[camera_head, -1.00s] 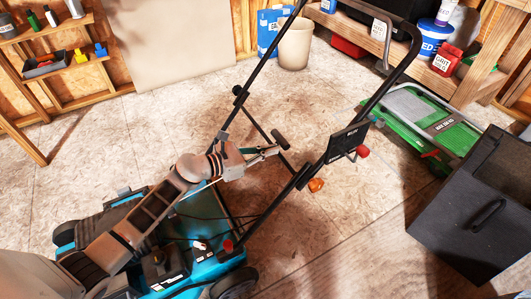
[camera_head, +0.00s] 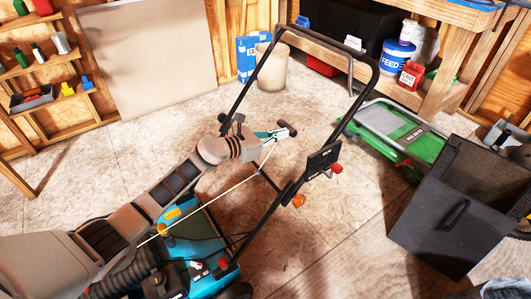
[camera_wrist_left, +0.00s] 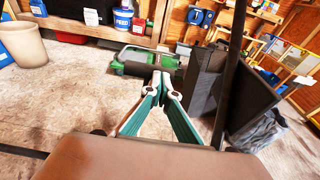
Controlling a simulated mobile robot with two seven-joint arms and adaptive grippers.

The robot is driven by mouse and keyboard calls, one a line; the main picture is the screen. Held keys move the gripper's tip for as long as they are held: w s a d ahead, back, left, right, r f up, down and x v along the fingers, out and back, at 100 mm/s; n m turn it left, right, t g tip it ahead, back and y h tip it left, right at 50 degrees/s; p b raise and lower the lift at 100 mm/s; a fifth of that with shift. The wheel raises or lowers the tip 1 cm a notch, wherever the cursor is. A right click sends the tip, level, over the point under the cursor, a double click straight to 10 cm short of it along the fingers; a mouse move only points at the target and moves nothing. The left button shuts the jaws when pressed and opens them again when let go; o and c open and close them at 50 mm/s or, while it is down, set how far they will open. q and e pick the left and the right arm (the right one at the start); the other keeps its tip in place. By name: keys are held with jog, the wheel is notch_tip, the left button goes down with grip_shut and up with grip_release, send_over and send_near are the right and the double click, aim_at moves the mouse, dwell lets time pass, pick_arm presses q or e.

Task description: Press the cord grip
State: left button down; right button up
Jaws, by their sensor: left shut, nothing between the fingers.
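A dark bar-shaped grip (camera_head: 288,129), which looks like the cord grip, stands at the tips of my left gripper (camera_head: 277,134). A pale taut cord (camera_head: 205,204) runs from near the mower body to this spot. In the left wrist view the dark grip (camera_wrist_left: 146,71) lies crosswise just beyond my left fingertips (camera_wrist_left: 161,78). The fingers are shut with nothing between them. They look very close to the grip, but I cannot tell whether they touch it. The blue mower (camera_head: 203,228) stands below my left arm, partly hidden. My right gripper is not in view.
The mower's black handle frame (camera_head: 328,54) rises around my left gripper. A dark open bin (camera_head: 432,228) and a green machine (camera_head: 400,130) stand on the right. A beige bucket (camera_head: 272,68) stands at the back. Open floor (camera_head: 125,160) lies on the left.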

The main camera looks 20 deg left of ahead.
aim_at(290, 128)
pick_arm(q)
jog(key=w+r, duration=0.1)
jog(key=w+d+r, duration=0.1)
jog(key=r, duration=0.1)
jog(key=d+r+p, duration=0.1)
jog(key=shift+w+d+r, duration=0.1)
jog(key=shift+w+r, duration=0.25)
jog(key=shift+w, duration=0.05)
jog(key=shift+w+d+r, duration=0.3)
jog(key=shift+w+d, duration=0.05)
jog(key=shift+d, duration=0.05)
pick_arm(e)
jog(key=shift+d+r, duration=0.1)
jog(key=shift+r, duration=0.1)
pick_arm(q)
jog(key=shift+f, duration=0.1)
